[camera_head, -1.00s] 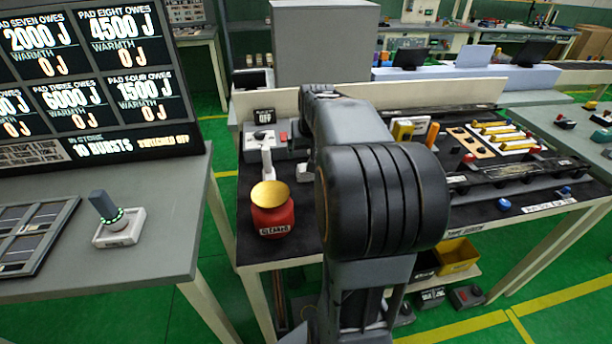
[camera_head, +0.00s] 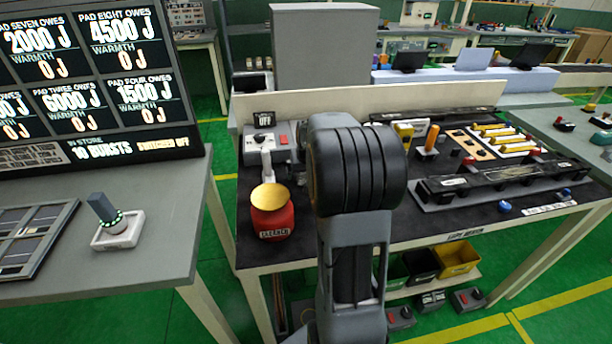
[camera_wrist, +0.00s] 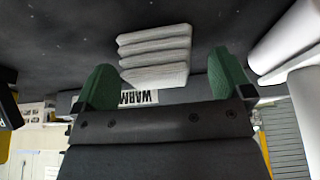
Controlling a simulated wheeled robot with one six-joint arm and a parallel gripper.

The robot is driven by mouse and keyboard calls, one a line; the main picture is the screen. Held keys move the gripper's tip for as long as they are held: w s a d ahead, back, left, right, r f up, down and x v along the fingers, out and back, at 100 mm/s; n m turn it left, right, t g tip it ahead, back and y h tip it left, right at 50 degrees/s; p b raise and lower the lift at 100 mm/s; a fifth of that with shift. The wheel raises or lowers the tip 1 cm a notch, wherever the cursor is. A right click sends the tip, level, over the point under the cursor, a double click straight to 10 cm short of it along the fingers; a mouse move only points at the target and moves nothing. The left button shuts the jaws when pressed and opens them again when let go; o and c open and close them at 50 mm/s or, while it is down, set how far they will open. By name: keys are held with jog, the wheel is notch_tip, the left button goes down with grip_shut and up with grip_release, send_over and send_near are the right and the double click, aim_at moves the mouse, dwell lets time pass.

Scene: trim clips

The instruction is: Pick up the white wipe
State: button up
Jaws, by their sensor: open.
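The white wipe (camera_wrist: 155,56) shows in the wrist view as a folded, ridged white pad on the dark bench mat (camera_wrist: 60,45). My gripper (camera_wrist: 160,85) is open, with one green fingertip on each side of the wipe's near end in the picture. The fingers look apart from the wipe, and nothing is held. In the head view my arm hides the gripper and the wipe.
A red pot marked cleaner with a gold lid (camera_head: 271,208) stands at the bench's left. A black rail fixture (camera_head: 500,180) and a tool tray (camera_head: 490,138) lie to the right. In the wrist view a white cylindrical thing (camera_wrist: 286,42) lies right of the wipe.

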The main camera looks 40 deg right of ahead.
jog(key=shift+c, duration=0.3)
jog(key=c, duration=0.9)
jog(key=shift+r, duration=0.1)
jog(key=shift+c, duration=0.2)
jog(key=shift+r, duration=0.25)
jog(key=r, duration=0.3)
jog(key=shift+s+d+r, duration=0.15)
jog(key=shift+s, duration=0.15)
jog(key=s+d+r, duration=0.4)
jog(key=s+r, duration=0.5)
jog(key=s, duration=0.3)
jog(key=shift+s+d, duration=0.15)
jog(key=shift+s, duration=0.15)
